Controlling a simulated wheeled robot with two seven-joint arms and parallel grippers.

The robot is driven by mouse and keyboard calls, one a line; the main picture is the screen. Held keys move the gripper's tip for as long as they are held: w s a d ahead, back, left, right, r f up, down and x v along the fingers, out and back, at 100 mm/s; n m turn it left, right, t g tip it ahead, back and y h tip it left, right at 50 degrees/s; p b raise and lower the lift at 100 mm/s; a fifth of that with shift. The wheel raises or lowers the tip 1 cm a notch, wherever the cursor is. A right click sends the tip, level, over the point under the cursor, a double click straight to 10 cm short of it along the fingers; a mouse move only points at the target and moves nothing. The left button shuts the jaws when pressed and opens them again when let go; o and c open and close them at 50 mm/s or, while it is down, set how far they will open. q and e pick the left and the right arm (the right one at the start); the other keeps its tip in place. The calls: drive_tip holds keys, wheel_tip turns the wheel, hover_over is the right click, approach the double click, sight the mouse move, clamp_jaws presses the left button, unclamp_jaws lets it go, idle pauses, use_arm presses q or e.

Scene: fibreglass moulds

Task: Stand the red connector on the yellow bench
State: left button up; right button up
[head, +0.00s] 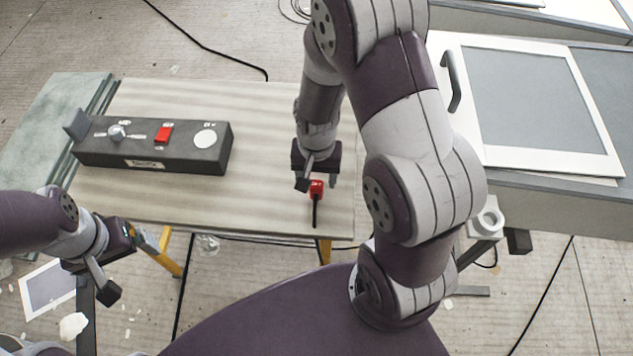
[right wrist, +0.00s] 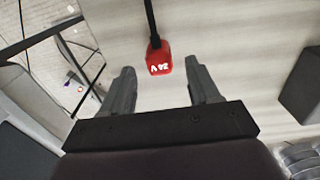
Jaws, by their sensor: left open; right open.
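The red connector (head: 316,187) is on the bench top near its front right, with a black cable running from it toward the front edge. It seems to lie flat. In the right wrist view the connector (right wrist: 159,60) shows a white "24 V" label. My right gripper (head: 318,181) is open above it; in its wrist view the connector sits around the gap between the fingertips (right wrist: 160,70), touching neither. The yellow bench has a pale wooden top (head: 265,115) and yellow legs (head: 166,250). My left gripper (head: 128,266) is open and empty, off the bench's front left corner.
A dark control box (head: 190,155) with a red switch (head: 163,133) and a knob stands on the bench's left half. The bench's middle is clear. A grey cabinet with a white-framed panel (head: 530,100) stands at the right. Cables lie on the floor.

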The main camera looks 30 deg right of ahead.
sight(317, 184)
drive_tip(key=s+a+r+n, duration=0.1)
drive_tip(key=s+r+n, duration=0.1)
drive_tip(key=r, duration=0.3)
drive_tip(key=s+a+r+n+t+p, duration=0.1)
drive_tip(key=s+r+n, duration=0.1)
drive_tip(key=r+n, duration=0.2)
wheel_tip(317, 184, up, 2)
drive_tip(key=shift+s+r, duration=0.25)
drive_tip(key=shift+s, duration=0.1)
